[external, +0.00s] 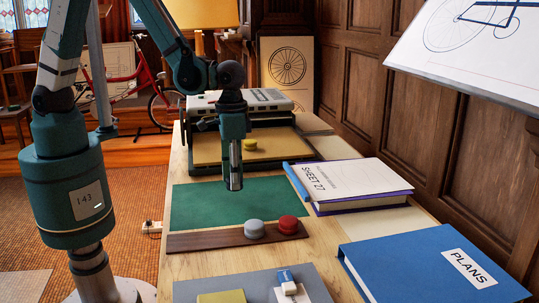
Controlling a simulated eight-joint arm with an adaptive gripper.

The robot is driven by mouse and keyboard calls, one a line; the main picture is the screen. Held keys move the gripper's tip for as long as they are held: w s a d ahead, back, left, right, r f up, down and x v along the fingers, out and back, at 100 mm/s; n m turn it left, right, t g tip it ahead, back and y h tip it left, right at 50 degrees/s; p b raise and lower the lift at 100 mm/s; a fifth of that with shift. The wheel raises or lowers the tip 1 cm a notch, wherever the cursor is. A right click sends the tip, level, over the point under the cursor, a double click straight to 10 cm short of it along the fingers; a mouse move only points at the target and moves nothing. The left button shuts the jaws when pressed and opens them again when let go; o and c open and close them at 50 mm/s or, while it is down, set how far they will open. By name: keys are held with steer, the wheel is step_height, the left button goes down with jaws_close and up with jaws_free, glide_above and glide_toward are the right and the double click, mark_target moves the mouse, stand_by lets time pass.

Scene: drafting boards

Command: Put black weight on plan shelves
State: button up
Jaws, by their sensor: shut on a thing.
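My gripper (236,183) points down above the green mat (190,205), shut on a small dark thing between its fingers. This is probably the black weight, but the fingers hide most of it. No other black weight shows. What seem to be the plan shelves (300,150) stand at the far end of the table, beyond my gripper, with a tan lower level and a pale upper part. A yellow weight (249,144) rests on the lower level.
A grey weight (254,229) and a red weight (288,224) sit on a dark wooden strip (205,242) nearer the camera. A thick book (345,180) and a blue ruler-like bar (296,182) lie at right. A blue PLANS binder (400,265) lies in front.

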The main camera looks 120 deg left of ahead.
steer(key=shift+f+b, duration=0.4)
steer(key=shift+f, duration=1.45)
steer(key=shift+f, duration=0.2)
steer(key=o, duration=1.2)
steer(key=shift+c, duration=0.2)
steer(key=shift+r, duration=0.15)
steer(key=shift+r+p, duration=1.1)
steer(key=shift+r, duration=4.95)
